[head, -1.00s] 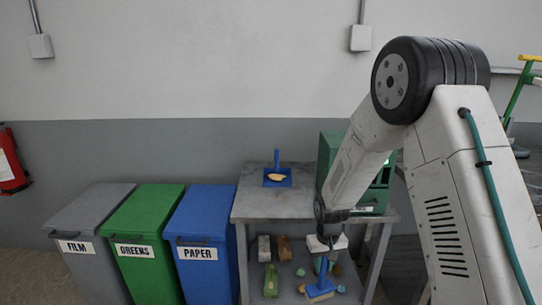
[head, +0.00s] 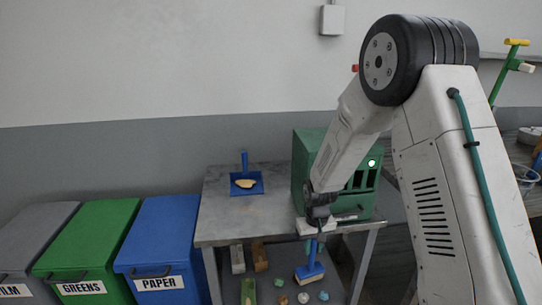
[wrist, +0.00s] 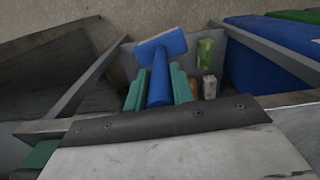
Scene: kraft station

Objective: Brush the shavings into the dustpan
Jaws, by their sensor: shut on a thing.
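A blue dustpan (head: 260,189) with an upright handle lies on the grey table top, toward the back left. A pale yellow patch of shavings (head: 244,183) shows at the dustpan; I cannot tell how much lies inside it. My gripper (head: 316,236) is shut on the handle of a blue brush (head: 309,271) and holds it at the table's front edge, above the lower shelf. In the wrist view the teal fingers of my gripper (wrist: 158,95) close on either side of the brush's handle, and the brush head (wrist: 161,45) points away.
A green machine (head: 310,150) with a lit lamp stands on the right of the table (head: 225,222). Blocks and small lumps lie on the lower shelf. Grey, green and blue bins (head: 165,235) stand to the left. The table's front left is clear.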

